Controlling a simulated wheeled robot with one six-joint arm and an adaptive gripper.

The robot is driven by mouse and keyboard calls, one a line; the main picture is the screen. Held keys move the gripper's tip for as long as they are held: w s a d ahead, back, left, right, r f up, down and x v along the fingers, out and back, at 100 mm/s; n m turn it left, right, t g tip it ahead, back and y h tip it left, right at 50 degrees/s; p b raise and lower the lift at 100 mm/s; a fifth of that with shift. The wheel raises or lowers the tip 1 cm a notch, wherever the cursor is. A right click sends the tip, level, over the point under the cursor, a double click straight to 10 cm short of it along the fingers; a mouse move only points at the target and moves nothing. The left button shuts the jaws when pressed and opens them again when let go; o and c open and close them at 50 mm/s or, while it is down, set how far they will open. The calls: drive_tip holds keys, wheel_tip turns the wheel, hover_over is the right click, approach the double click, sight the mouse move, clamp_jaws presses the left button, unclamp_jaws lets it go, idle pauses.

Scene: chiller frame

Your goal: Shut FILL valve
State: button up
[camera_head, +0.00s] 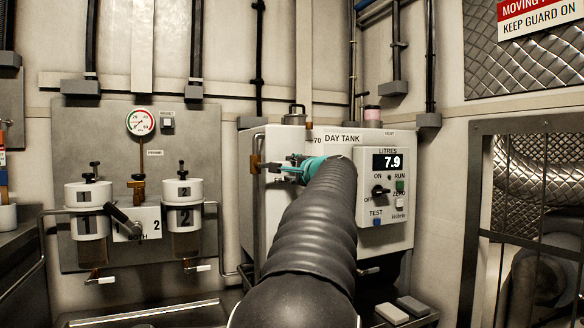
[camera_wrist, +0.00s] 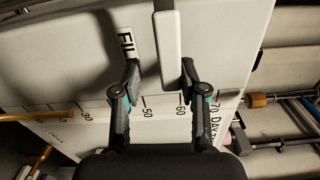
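The FILL valve's white lever handle (camera_wrist: 168,36) shows at the top of the wrist view, beside the FILL label (camera_wrist: 125,42) on the white tank face. My gripper (camera_wrist: 160,65) is open, with its two dark fingers apart. The lower end of the handle lies between the fingertips in the picture, close to the right finger; I cannot tell whether they touch. In the head view, my gripper (camera_head: 288,168) is at the left side of the day tank (camera_head: 285,225), and my arm hides much of the tank front. The valve body is not clear there.
The LITRES panel (camera_head: 397,200) at right reads 7.9. A filter board (camera_head: 95,130) with two bowls, a gauge (camera_head: 140,122) and a lever (camera_head: 122,220) stands at left. A brass fitting (camera_head: 256,163) and pipe run up the tank's left side. A mesh guard (camera_head: 478,225) is at right.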

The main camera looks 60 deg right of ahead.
drive_tip(key=shift+r, duration=0.1)
drive_tip(key=shift+s, duration=0.1)
drive_tip(key=v, duration=1.2)
idle(0.5)
